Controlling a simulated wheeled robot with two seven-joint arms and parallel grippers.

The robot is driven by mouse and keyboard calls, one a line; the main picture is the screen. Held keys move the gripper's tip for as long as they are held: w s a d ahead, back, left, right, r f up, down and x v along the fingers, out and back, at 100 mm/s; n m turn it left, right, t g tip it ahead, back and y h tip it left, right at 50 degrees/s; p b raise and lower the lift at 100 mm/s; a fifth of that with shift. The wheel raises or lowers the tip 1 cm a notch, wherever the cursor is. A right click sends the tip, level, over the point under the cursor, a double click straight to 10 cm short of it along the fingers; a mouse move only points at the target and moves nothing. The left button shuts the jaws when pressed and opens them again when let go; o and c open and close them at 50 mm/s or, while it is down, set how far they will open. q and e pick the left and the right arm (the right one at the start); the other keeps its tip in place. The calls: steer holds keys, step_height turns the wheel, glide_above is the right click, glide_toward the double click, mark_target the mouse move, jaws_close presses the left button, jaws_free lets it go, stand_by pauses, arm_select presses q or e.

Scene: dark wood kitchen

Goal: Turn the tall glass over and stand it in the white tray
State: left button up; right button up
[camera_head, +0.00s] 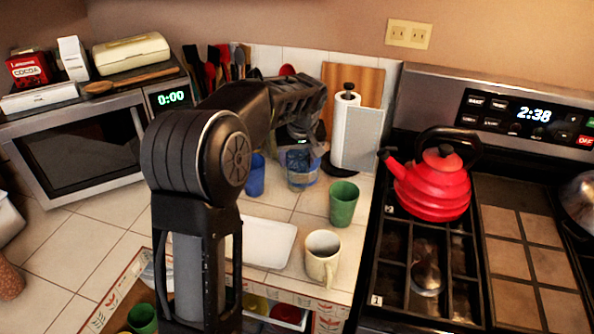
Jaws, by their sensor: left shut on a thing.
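The tall glass (302,175), clear with a bluish tint, is on or just above the tiled counter, left of the paper towel holder. My left gripper (301,152) reaches over from the left and is shut on the glass near its top. The fingers are dark and small here, and I cannot tell which end of the glass is up. The white tray (268,244) lies flat on the counter nearer to me, partly hidden behind my left arm. The visible part of the tray is empty. My right gripper is not in view.
A blue cup (256,176) stands just left of the glass, and a green cup (343,204) to its right. A cream mug (322,258) stands right of the tray. The paper towel holder (346,135) is close behind. A red kettle (436,185) sits on the stove.

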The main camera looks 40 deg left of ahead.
arm_select(q)
step_height(320, 180, up, 6)
steer(key=shift+f, duration=0.25)
steer(key=shift+f, duration=0.1)
stand_by(0.4)
